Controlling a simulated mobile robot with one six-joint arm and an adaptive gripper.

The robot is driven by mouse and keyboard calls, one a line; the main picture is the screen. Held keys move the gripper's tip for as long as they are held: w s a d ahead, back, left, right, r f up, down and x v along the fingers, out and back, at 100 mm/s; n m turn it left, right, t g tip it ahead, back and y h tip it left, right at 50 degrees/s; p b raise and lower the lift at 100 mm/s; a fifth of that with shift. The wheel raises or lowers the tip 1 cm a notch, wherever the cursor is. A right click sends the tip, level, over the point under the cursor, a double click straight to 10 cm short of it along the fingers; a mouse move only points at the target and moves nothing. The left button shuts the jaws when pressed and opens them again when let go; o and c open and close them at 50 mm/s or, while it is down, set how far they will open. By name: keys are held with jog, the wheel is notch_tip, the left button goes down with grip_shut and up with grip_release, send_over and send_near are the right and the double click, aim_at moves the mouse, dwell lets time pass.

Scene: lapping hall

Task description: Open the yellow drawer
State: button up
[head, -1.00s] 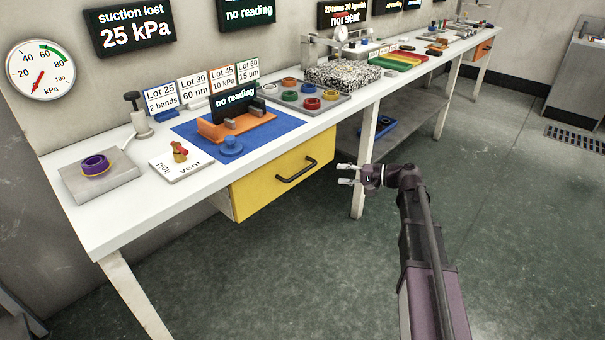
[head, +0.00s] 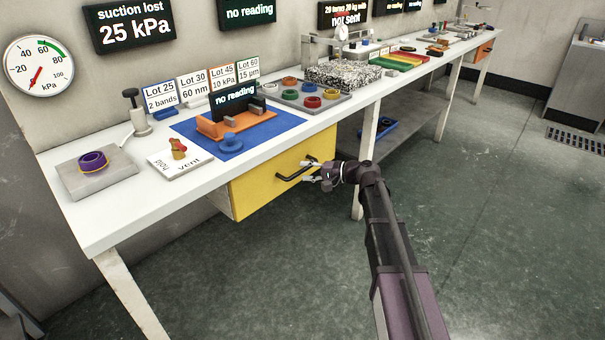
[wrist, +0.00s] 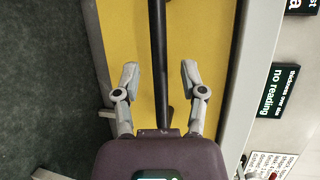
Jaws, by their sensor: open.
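The yellow drawer (head: 262,186) hangs under the white workbench and looks shut. Its black bar handle (head: 293,172) is on the front. My gripper (head: 310,171) is at the right end of the handle, with its fingers pointing at the drawer front. In the wrist view my gripper (wrist: 159,80) is open, with one finger on each side of the black handle (wrist: 158,50). The handle runs lengthwise between the fingers, and neither finger visibly touches it. The yellow drawer front (wrist: 185,38) lies behind.
The white benchtop (head: 110,205) runs above the drawer, with a blue mat (head: 275,135) and a grey block (head: 115,178) on it.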

jog(key=shift+x, duration=0.8)
grip_shut()
jog(key=shift+s, duration=0.1)
